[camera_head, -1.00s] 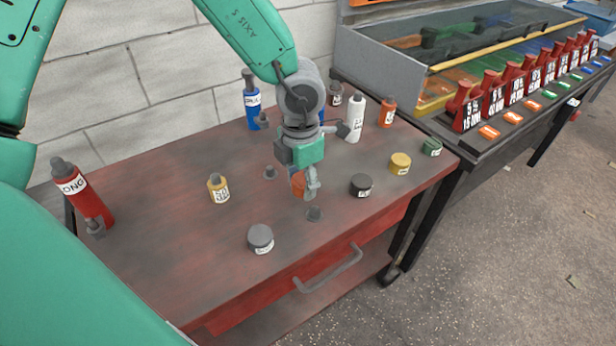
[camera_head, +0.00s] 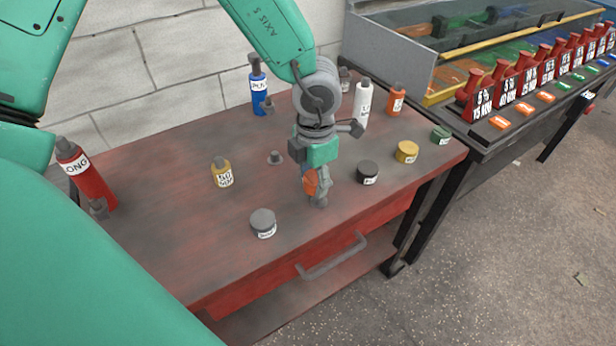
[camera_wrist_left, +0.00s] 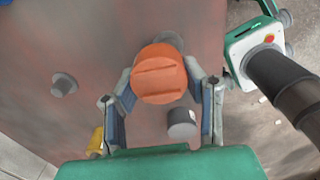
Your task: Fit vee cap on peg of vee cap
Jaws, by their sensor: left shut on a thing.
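An orange cap (camera_head: 310,183), which I take for the vee cap, is held in my left gripper (camera_head: 316,192) over the front part of the red bench. In the left wrist view the round cap (camera_wrist_left: 159,74) shows two grooves across its face, between the two fingers. My right gripper is not in view.
A dark pot (camera_head: 367,172) stands close right of the gripper, a yellow pot (camera_head: 406,152) farther right. Several bottles line the back, including a white one (camera_head: 361,107).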

